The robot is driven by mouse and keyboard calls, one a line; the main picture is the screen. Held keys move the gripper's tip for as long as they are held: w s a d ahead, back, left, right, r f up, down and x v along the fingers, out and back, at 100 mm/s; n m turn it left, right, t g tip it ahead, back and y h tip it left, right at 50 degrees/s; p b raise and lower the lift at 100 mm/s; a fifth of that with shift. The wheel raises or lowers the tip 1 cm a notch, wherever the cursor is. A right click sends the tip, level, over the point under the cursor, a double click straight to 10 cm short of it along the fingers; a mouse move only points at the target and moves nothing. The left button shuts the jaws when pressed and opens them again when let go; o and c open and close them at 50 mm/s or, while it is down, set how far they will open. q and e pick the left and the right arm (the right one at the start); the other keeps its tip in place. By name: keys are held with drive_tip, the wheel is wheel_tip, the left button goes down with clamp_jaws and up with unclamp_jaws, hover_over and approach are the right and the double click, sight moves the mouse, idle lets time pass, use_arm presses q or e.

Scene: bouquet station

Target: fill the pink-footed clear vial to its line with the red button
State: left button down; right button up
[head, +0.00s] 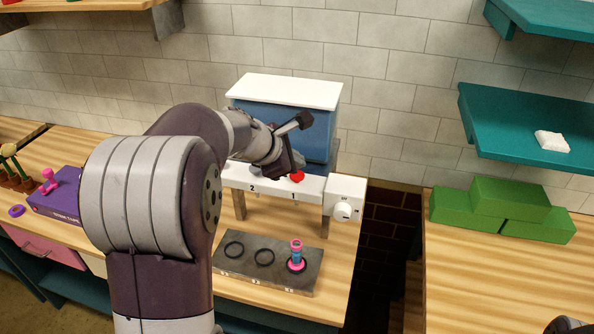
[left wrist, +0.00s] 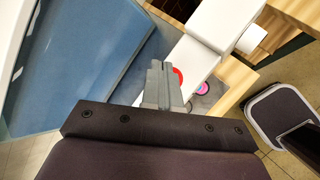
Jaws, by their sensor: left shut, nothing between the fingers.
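The pink-footed vial (head: 296,256) stands upright in the right-hand ring of the grey tray (head: 240,273), under the dispenser's outlet side marked 1. It has a pink top and foot and a blue-looking middle; its line is too small to see. It shows from above in the left wrist view (left wrist: 202,88). The red button (head: 297,177) is on the dispenser's white front bar. My left gripper (head: 287,165) is shut and empty, its fingertips right at the button. In the left wrist view, the fingers (left wrist: 158,68) partly cover the button (left wrist: 178,77); contact is unclear.
The dispenser (head: 285,92) has a blue tank, white lid and a white knob (head: 343,211) at right. Two tray rings are empty. Green blocks (head: 500,212) lie on the right counter, beyond a gap. A purple box (head: 58,196) is at left.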

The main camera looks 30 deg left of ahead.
sight(296, 177)
use_arm(q)
wheel_tip(296, 177, up, 5)
drive_tip(key=p, duration=0.4)
drive_tip(key=shift+r+p, duration=0.1)
drive_tip(key=shift+p, duration=0.3)
drive_tip(key=shift+d, duration=0.1)
idle(2.4)
